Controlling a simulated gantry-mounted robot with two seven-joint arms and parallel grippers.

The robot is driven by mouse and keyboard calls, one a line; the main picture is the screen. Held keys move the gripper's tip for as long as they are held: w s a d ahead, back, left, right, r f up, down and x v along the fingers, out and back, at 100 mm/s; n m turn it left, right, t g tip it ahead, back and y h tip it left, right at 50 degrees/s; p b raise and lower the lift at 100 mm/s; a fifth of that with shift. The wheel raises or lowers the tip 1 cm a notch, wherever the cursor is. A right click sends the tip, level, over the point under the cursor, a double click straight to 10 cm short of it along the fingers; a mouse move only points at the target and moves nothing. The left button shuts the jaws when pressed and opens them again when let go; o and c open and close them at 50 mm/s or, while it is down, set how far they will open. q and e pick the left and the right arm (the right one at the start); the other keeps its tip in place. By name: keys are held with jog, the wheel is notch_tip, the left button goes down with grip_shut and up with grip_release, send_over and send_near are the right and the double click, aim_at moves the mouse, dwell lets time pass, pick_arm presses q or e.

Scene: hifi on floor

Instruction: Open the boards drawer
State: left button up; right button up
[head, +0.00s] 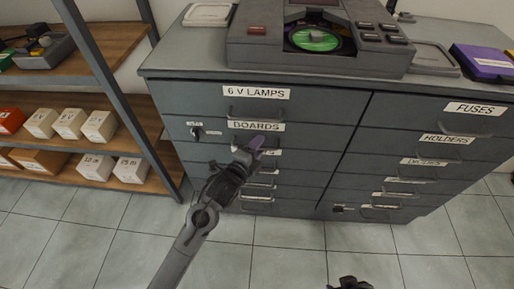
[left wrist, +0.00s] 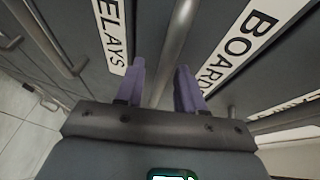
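The boards drawer (head: 225,133) is in the left column of a grey cabinet, second from the top, and looks closed. Its white BOARDS label (head: 256,126) also shows in the left wrist view (left wrist: 240,45). My left gripper (head: 256,146) is just below that label, its purple fingers towards the drawer front. In the left wrist view the fingers (left wrist: 161,70) are apart, with a grey bar handle (left wrist: 182,35) between them in the picture, between the BOARDS and RELAYS labels. I cannot tell whether they touch it. My right gripper (head: 350,284) is partly visible at the bottom edge; its fingers are unclear.
A key or lock (head: 197,132) sits left of the BOARDS label. A grey device with a green disc (head: 316,40) stands on the cabinet. A shelf with small boxes (head: 68,123) is at the left. The tiled floor (head: 290,245) in front is clear.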

pick_arm(q)
grip_shut()
dwell(0.3)
